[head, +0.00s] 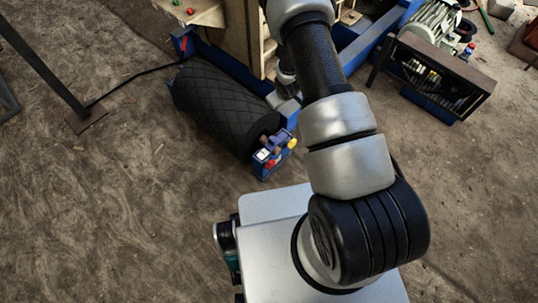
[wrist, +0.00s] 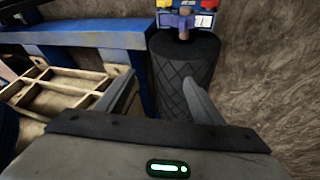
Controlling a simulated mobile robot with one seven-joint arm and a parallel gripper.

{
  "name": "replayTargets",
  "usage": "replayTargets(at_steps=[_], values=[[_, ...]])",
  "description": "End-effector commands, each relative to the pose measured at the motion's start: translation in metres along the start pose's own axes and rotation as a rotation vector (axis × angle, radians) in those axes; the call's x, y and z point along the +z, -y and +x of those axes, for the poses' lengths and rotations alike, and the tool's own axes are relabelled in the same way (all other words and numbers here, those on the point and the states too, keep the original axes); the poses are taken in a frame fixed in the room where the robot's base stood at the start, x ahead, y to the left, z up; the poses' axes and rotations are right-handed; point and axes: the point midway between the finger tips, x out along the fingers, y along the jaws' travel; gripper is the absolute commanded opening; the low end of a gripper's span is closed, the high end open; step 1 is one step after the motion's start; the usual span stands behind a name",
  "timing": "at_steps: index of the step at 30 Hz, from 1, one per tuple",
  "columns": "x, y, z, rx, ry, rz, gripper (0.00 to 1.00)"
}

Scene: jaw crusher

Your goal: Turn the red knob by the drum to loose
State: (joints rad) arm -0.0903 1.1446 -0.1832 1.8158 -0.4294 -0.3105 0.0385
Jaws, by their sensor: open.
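The black, diamond-patterned drum (head: 215,105) lies on the ground in the head view, and it also shows in the wrist view (wrist: 180,70). A blue bracket (head: 261,173) sits at its near end. A small red knob (wrist: 164,3) is on this bracket at the top edge of the wrist view, partly cut off. In the head view my arm partly hides the gripper.
A blue frame beam (wrist: 80,37) runs beside the drum. A wooden panel (head: 235,35) stands behind it. A motor and a guarded pulley unit (head: 435,75) stand at the right. A dark metal post (head: 40,60) stands at the left. The ground left of the drum is mostly clear.

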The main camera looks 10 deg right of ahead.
Motion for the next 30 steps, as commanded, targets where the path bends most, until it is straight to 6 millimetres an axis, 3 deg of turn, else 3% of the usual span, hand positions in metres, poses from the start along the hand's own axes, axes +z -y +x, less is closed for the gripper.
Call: replayTargets(at_steps=[1,3,6,11,15,20,30], values=[[0.036,0.021,0.044,-0.028,0.013,-0.031,0.62],[0.070,0.044,0.082,-0.064,0.008,-0.068,0.62],[0.116,0.074,0.122,-0.112,0.003,-0.109,0.62],[0.163,0.105,0.154,-0.168,-0.005,-0.145,0.62],[0.176,0.115,0.166,-0.184,-0.010,-0.155,0.62],[0.178,0.120,0.186,-0.186,-0.010,-0.156,0.62],[0.180,0.134,0.261,-0.186,-0.010,-0.156,0.62]])
